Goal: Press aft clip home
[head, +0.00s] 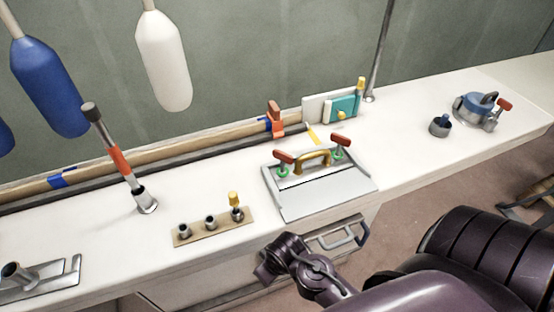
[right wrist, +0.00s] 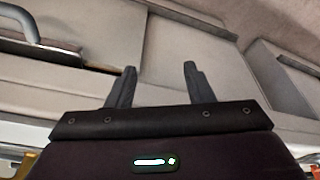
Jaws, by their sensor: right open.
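An orange-red clip (head: 274,120) stands upright at the wooden pole (head: 170,150) along the back of the bench, beside a band of blue tape. I cannot tell from its shape whether it is fully seated, and no label marks it as the aft one. My right gripper (right wrist: 158,84) is open and empty in the right wrist view, its fingers in front of pale cabinet panels. In the head view my dark right arm reaches in from the lower right, below and well apart from the clip. My left gripper is not in view.
A grey hatch (head: 325,197) with a brass handle and two red-knobbed latches lies on the bench (head: 415,165) in front of the clip. An orange-banded lever (head: 117,158) stands left. Fenders (head: 163,60) hang behind. A drawer handle (head: 345,237) juts from the front.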

